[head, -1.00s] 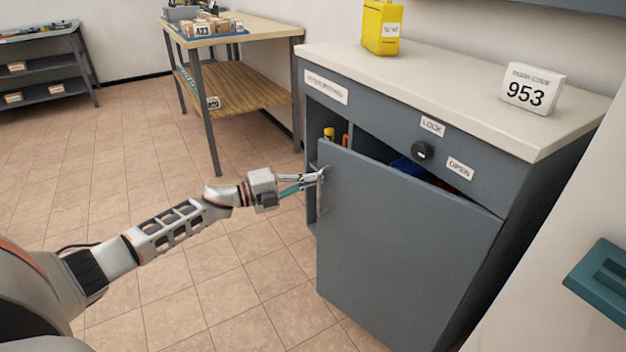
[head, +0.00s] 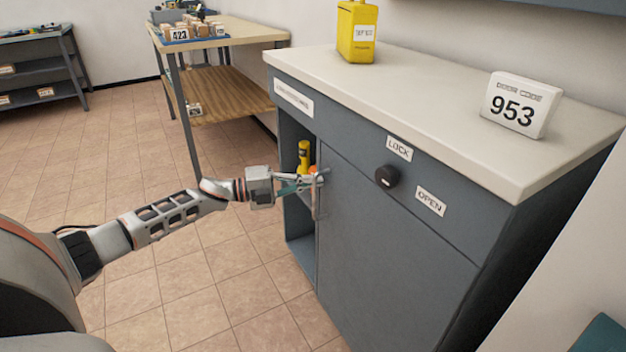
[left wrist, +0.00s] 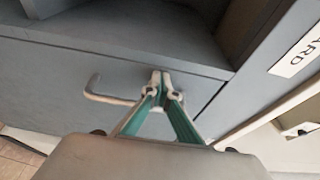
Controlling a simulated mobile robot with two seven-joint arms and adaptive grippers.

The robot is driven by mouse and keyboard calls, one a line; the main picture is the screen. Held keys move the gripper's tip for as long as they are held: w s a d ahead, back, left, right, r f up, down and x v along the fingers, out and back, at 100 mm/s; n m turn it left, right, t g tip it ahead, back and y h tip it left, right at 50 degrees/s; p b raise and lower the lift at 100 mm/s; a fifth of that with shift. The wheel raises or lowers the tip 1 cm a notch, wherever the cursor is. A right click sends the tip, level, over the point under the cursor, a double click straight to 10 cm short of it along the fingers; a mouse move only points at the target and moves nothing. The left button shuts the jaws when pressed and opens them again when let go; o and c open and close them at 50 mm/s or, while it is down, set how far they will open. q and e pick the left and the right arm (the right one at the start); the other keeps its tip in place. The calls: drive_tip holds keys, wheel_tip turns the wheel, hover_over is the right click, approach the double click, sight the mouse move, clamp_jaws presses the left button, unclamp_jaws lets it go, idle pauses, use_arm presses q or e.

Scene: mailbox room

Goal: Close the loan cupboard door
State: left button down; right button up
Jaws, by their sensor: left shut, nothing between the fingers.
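The loan cupboard (head: 494,220) is a grey unit with a pale top. Its door (head: 390,255) lies about in line with the front, its upper edge close under the knob panel; I cannot tell if it is fully shut. A bent bar handle (left wrist: 98,92) is on the door near its left edge. Left of the door, an open bay (head: 301,250) holds a yellow item (head: 304,155). My left gripper (head: 322,178) is shut and empty at the door's left edge, by the handle; it also shows in the left wrist view (left wrist: 161,76). Contact is unclear. My right gripper is out of view.
A black knob (head: 387,176) sits between LOCK and OPEN labels. A yellow container (head: 356,32) and a 953 sign (head: 520,103) stand on the cupboard top. A workbench (head: 240,33) stands behind on the left. The tiled floor (head: 130,200) at left is clear.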

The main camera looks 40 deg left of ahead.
use_arm(q)
drive_tip(key=shift+w+a+r, duration=0.15)
drive_tip(key=shift+w+r, duration=0.3)
drive_tip(key=shift+r, duration=0.35)
drive_tip(key=f+v, duration=0.1)
drive_tip(key=v, duration=1.1)
drive_tip(key=shift+s+f, duration=0.25)
drive_tip(key=shift+s, duration=0.2)
